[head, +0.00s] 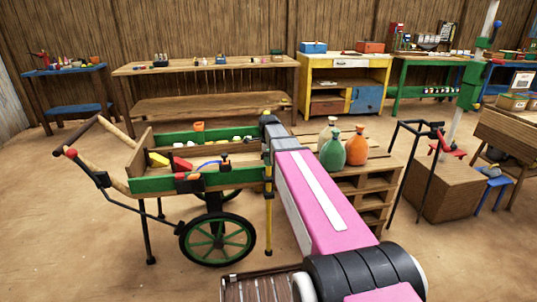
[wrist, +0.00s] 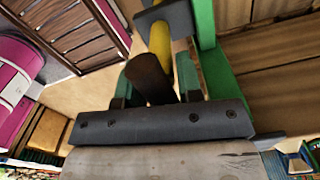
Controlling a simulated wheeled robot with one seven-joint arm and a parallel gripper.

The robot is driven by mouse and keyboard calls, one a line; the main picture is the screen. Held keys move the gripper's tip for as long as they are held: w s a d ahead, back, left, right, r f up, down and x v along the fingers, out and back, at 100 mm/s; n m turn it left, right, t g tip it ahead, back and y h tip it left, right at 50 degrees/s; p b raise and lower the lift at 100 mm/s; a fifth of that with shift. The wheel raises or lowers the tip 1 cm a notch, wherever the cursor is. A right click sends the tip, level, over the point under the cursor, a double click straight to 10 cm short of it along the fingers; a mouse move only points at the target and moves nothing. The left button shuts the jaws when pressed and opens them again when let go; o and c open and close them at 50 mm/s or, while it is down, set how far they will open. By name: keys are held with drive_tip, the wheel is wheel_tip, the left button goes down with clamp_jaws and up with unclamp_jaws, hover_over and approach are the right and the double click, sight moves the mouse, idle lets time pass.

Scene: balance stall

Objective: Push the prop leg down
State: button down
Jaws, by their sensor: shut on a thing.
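The prop leg (head: 268,225) is a thin yellow pole standing upright at the front right end of the green-and-wood handcart (head: 165,184). Its lower end is near or on the floor; I cannot tell which. In the wrist view the yellow leg (wrist: 158,40) passes through a dark grey bracket beside a green post. Its dark brown end (wrist: 150,80) lies between the two green fingers of my gripper (wrist: 155,88), which is shut on it. In the head view my gripper (head: 268,121) is over the cart's right end, its fingers mostly hidden.
The cart has big spoked wheels (head: 217,240) and holds small coloured items. A pallet stack (head: 370,190) with green and orange sacks (head: 356,148) stands right of my arm. Workbenches (head: 210,68) line the back wall. Floor at front left is clear.

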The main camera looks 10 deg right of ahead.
sight(269, 171)
wheel_tip(269, 171, down, 7)
drive_tip(key=shift+r, duration=0.1)
idle(0.3)
drive_tip(key=c, duration=0.8)
unclamp_jaws()
wheel_tip(269, 171, up, 11)
drive_tip(key=shift+f, duration=0.1)
drive_tip(key=shift+s, duration=0.1)
